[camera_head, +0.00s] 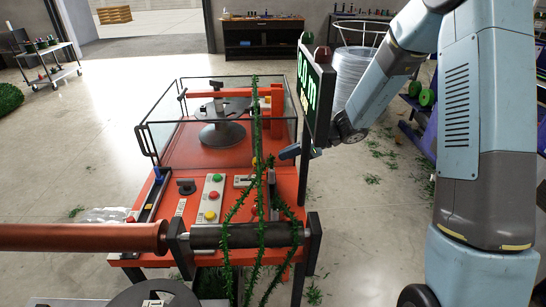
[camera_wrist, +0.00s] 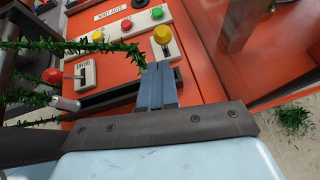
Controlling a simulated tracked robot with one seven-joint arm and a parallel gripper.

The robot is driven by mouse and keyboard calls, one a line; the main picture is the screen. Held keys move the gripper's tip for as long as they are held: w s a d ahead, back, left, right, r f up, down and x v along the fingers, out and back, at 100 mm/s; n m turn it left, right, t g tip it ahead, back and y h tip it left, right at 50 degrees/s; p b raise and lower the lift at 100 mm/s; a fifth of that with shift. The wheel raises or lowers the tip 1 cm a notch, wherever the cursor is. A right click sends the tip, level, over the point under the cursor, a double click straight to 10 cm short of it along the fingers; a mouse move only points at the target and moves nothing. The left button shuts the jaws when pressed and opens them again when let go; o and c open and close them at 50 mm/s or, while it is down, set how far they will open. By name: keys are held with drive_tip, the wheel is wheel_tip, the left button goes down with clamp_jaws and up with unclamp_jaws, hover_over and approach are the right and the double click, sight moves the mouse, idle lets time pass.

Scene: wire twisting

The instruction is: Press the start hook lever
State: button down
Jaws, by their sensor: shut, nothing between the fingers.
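The orange machine's control deck (camera_head: 225,225) carries buttons and levers. My gripper (camera_head: 287,153) is above its right side, partly hidden by the display and its post. In the wrist view my gripper (camera_wrist: 157,68) is shut and empty, its tips near a yellow knob (camera_wrist: 162,35) on a light plate. A small lever on a labelled plate (camera_wrist: 84,75) and a red ball knob (camera_wrist: 52,75) lie to the left. A lever plate also shows in the head view (camera_head: 243,182). The labels are too small to tell which is the start hook lever. Contact cannot be told.
A dark roller (camera_head: 245,236) crosses the front. A guard frame (camera_head: 150,140) surrounds the rear turntable (camera_head: 222,132).

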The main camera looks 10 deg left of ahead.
drive_tip(key=v, duration=0.6)
drive_tip(key=shift+d+f, duration=0.1)
drive_tip(key=shift+y, duration=0.7)
drive_tip(key=shift+w+d+f, duration=0.1)
drive_tip(key=shift+d+f, duration=0.35)
drive_tip(key=shift+f, duration=0.3)
drive_tip(key=shift+w+d+f, duration=0.15)
drive_tip(key=shift+d+f, duration=0.25)
drive_tip(key=shift+f, duration=0.35)
drive_tip(key=shift+w+d+f, duration=0.1)
drive_tip(key=shift+d+f, duration=0.35)
drive_tip(key=shift+f, duration=0.3)
drive_tip(key=x, duration=1)
drive_tip(key=shift+s+r, duration=0.1)
drive_tip(key=a, duration=0.1)
drive_tip(key=a+r, duration=0.1)
drive_tip(key=a, duration=0.1)
drive_tip(key=shift+a+r, duration=0.2)
drive_tip(key=shift+a, duration=0.25)
drive_tip(key=shift+d, duration=0.15)
